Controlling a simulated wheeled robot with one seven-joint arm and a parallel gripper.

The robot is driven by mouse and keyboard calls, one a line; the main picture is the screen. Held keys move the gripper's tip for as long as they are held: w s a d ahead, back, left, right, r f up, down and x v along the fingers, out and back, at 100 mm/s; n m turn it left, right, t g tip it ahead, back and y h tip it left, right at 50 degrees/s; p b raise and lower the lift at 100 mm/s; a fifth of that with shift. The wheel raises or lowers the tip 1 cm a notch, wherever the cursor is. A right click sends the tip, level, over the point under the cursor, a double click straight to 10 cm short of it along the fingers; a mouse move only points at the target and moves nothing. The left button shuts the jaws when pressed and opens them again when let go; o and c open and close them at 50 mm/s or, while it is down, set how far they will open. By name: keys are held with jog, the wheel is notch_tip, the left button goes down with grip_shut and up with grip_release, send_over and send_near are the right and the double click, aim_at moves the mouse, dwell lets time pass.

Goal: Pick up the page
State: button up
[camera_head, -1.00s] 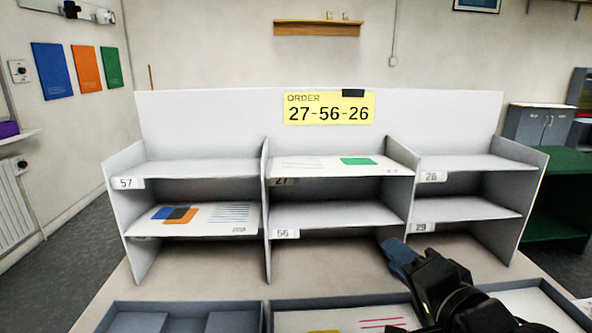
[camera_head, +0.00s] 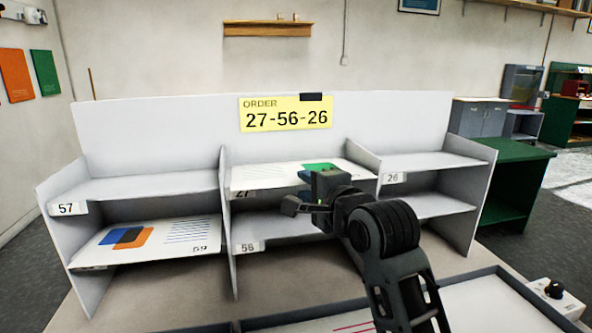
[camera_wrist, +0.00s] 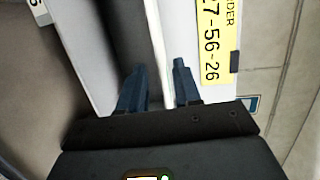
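A white page (camera_head: 258,177) with a green block and faint lines lies on the upper middle shelf, labelled 27, its front edge over the shelf lip. My gripper (camera_head: 300,201) is in front of that shelf's right part and covers some of the page's front. In the wrist view, my gripper's two blue fingers (camera_wrist: 160,66) are apart, with a thin white edge (camera_wrist: 158,50) running between them. I cannot tell whether this edge is page, shelf or both. A second page (camera_head: 172,236), marked 59, with blue and orange shapes, lies on the lower left shelf.
A yellow order card (camera_head: 286,113) reading 27-56-26 is on the rack's back panel. The shelves labelled 57 (camera_head: 140,186) and 26 (camera_head: 430,162) look empty. Trays with pages (camera_head: 490,305) lie along the front. A green table (camera_head: 510,165) stands right of the rack.

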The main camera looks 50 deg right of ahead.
jog(key=shift+x, duration=1)
grip_shut()
